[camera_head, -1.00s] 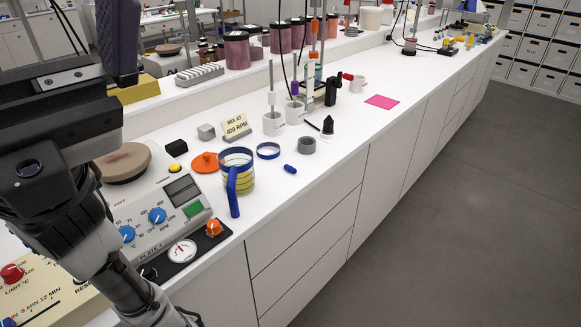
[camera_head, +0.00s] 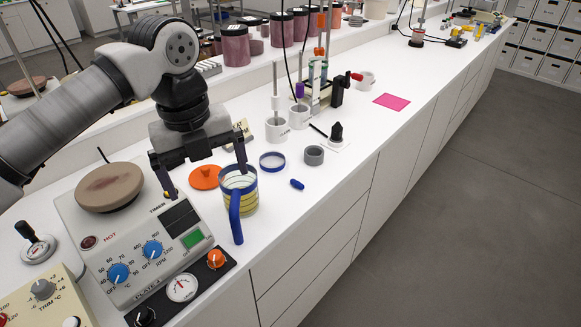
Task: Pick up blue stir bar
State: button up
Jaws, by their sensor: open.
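The blue stir bar (camera_head: 297,184) is a small rounded capsule lying on the white bench, right of the jug and below the grey ring. My gripper (camera_head: 205,182) points down with its two fingers spread wide and nothing between them. It is left of the stir bar and apart from it, above the area of the orange lid and the jug. The jug (camera_head: 240,193) has a blue rim, a blue handle and yellow bands, and stands between my gripper and the bar.
A blue ring (camera_head: 272,161), a grey ring (camera_head: 314,155) and a black cone-shaped piece (camera_head: 336,132) lie near the bar. An orange lid (camera_head: 205,177) and a hot plate (camera_head: 150,245) are left. Bench is clear right of the bar, up to its front edge.

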aim_at(294, 183)
jog(key=i, duration=0.15)
jog(key=i+l, duration=0.55)
jog(key=l, duration=0.15)
jog(key=z, duration=0.05)
